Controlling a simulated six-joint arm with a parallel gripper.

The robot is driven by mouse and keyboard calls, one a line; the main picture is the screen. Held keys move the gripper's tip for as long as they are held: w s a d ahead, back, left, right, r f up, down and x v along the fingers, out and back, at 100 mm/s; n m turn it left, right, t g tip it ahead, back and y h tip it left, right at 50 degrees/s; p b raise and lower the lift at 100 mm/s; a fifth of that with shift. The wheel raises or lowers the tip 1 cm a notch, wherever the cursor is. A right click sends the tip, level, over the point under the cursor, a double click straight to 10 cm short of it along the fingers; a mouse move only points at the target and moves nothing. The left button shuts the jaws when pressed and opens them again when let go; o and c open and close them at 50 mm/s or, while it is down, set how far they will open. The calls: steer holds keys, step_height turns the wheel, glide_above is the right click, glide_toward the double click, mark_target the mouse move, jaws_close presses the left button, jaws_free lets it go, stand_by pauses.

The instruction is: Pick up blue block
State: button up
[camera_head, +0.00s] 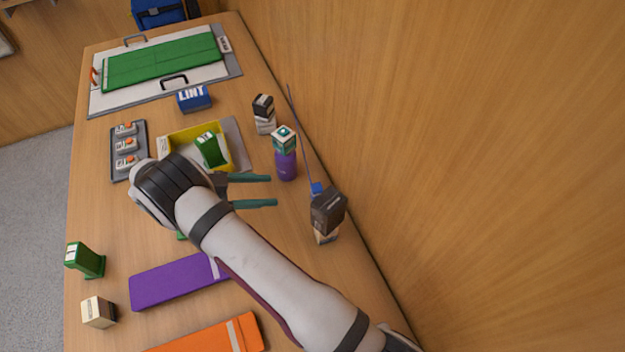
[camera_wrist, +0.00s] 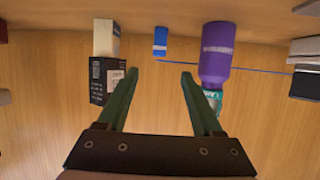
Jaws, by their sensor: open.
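A small blue block (camera_head: 317,188) stands near the wall side of the table, beside a dark box. In the wrist view the blue block (camera_wrist: 160,41) shows beyond my fingertips, roughly centred between them. A thin blue line runs near it along the wall side. A larger blue box marked LINT (camera_head: 193,97) sits farther back on the table. My gripper (camera_head: 273,190) is open with two green fingers pointing right toward the small blue block. In the wrist view my gripper (camera_wrist: 160,75) is empty, with a gap to the block.
A purple bottle (camera_head: 286,165) with a teal box on it stands above my fingers in the head view. A dark box (camera_head: 328,211) on a pale one stands to the right. A yellow tray (camera_head: 176,134) is behind my wrist. The wooden wall bounds the right side.

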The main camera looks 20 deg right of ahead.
mark_target(311, 189)
steer(key=x, duration=1.4)
steer(key=shift+s+f, duration=0.1)
steer(key=shift+s, duration=0.05)
jaws_close()
